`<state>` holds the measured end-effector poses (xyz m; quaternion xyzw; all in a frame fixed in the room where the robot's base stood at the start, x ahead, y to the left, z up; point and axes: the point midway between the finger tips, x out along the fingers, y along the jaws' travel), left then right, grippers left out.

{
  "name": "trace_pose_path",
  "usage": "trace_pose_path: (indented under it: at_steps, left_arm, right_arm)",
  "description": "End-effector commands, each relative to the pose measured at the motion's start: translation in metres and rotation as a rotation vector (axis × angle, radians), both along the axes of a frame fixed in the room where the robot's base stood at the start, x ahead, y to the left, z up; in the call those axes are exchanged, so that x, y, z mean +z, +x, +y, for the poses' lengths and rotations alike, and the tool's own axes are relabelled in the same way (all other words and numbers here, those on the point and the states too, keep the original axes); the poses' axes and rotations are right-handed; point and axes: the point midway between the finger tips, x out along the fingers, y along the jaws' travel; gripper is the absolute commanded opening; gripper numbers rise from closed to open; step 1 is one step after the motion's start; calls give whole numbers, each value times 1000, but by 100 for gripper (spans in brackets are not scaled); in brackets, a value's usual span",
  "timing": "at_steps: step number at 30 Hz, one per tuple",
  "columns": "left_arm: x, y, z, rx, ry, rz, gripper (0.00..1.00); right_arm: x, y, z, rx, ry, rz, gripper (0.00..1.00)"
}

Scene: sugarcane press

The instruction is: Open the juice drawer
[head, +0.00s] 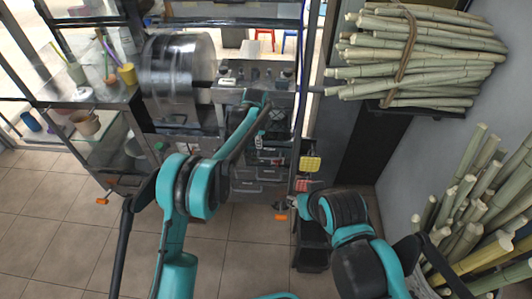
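A stack of small dark drawers (262,172) is set in the lower part of the steel press cabinet, right of the big metal drum. I cannot tell which one is the juice drawer, and none clearly stands out from the front. My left gripper (259,143) reaches down in front of the top of the stack, close to the upper drawer fronts. It is too small to tell if it touches one or how its fingers stand.
The metal drum (178,75) stands left of the drawers. Glass shelves (90,100) with cups and pots are further left. Cane bundles (415,50) fill the right side. Tiled floor lies open in front.

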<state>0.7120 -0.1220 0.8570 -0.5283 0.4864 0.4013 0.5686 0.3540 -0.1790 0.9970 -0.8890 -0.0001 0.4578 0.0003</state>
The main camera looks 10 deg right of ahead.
Motion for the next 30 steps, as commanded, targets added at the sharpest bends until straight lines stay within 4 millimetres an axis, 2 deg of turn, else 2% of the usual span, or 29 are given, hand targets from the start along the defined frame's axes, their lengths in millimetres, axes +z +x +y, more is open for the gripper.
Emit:
trace_pose_path:
  at_steps: [3,6,11,21,25,30]
  left_arm:
    - [-27,4,-21,-89,24,15,20]
    - [-39,4,-28,-128,35,23,20]
    - [-56,6,-31,-141,39,25,20]
    - [-109,15,-33,-138,37,24,20]
    - [-118,17,-33,-138,37,24,20]
    - [-119,18,-33,-137,37,24,20]
  right_arm:
    - [5,0,0,0,0,0,40]
    - [6,0,0,0,0,0,40]
    - [0,0,0,0,0,0,40]
    - [-19,0,0,0,0,0,40]
    - [-22,0,0,0,0,0,40]
    - [-21,0,0,0,0,0,40]
